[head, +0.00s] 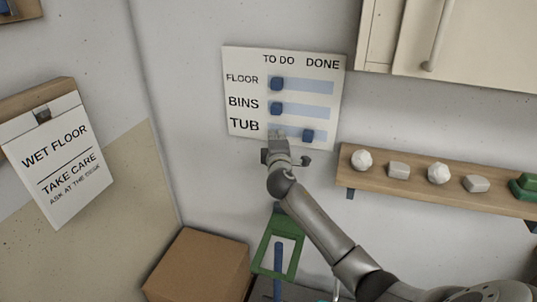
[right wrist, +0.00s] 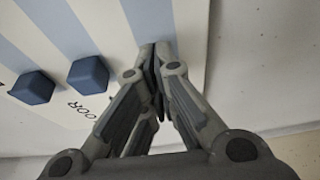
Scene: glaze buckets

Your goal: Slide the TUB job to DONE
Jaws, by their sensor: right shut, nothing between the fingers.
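The white job board (head: 235,95) hangs on the wall with FLOOR, BINS and TUB rows under TO DO and DONE. The blue TUB slider (head: 308,136) sits in the right half of its track, roughly below the start of DONE. The FLOOR slider (head: 277,84) and BINS slider (head: 276,109) are at the TO DO end. My right gripper (head: 278,135) is shut and empty at the left part of the TUB track, left of the slider and apart from it. In the right wrist view its closed fingertips (right wrist: 157,52) are over a pale blue stripe. My left gripper is out of view.
A wooden shelf (head: 362,184) with several pale stones and a green object (head: 524,187) is right of the board. A cabinet (head: 450,50) is above it. A cardboard box (head: 198,265) and a green frame (head: 265,255) are below. A wet-floor sign (head: 55,160) hangs left.

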